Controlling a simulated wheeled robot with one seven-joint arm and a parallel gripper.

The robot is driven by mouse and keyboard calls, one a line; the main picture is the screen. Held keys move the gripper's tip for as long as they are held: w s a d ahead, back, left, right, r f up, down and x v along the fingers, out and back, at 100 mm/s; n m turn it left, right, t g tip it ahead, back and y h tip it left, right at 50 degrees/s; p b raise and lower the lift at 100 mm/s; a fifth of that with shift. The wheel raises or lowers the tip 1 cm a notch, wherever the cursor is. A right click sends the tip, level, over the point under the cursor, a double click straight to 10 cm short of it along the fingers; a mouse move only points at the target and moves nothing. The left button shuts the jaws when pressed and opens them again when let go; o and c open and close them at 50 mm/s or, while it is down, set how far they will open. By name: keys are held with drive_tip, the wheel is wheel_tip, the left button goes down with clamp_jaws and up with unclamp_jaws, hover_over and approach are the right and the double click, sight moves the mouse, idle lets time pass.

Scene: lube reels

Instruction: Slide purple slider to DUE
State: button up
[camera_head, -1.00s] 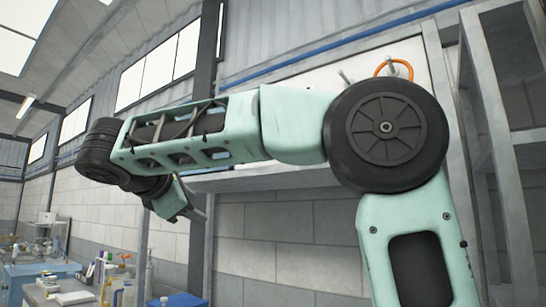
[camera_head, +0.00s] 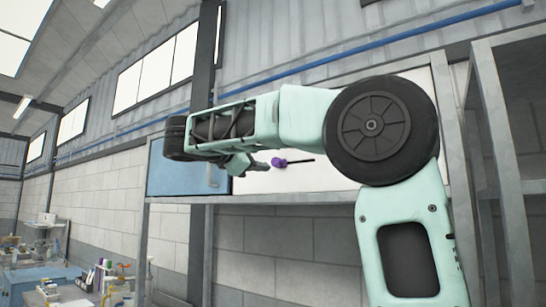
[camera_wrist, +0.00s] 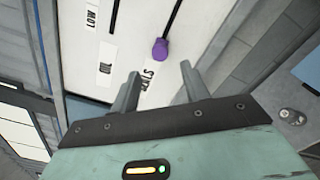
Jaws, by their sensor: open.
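The purple slider (camera_head: 278,162) is a small knob on a white panel, at the left end of a dark horizontal slot in the head view. In the wrist view the purple slider (camera_wrist: 160,50) sits at the lower end of its slot. My gripper (camera_wrist: 160,72) is open, its two fingers apart with the knob just beyond and between the tips; contact cannot be told. In the head view my gripper (camera_head: 255,165) is just left of the knob. Dark labels show on the white panel (camera_wrist: 130,48); one reads LOW, others are partly hidden or unclear, and I cannot make out DUE.
A second dark slot (camera_wrist: 114,16) runs left of the purple one in the wrist view. A blue cabinet (camera_head: 170,180) with a handle adjoins the panel at left. Grey metal frame posts (camera_head: 497,150) stand at right. A cluttered workbench (camera_head: 60,285) is at lower left.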

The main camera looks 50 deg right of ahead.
sight(275, 162)
drive_tip(key=d, duration=0.2)
drive_tip(key=d+p, duration=0.1)
drive_tip(key=d, duration=0.1)
drive_tip(key=d+p, duration=0.1)
drive_tip(key=d, duration=0.1)
drive_tip(key=shift+w+d+r, duration=0.1)
drive_tip(key=shift+w, duration=0.15)
drive_tip(key=shift+d, duration=0.7)
drive_tip(key=shift+c, duration=0.4)
clamp_jaws()
drive_tip(key=shift+f, duration=0.2)
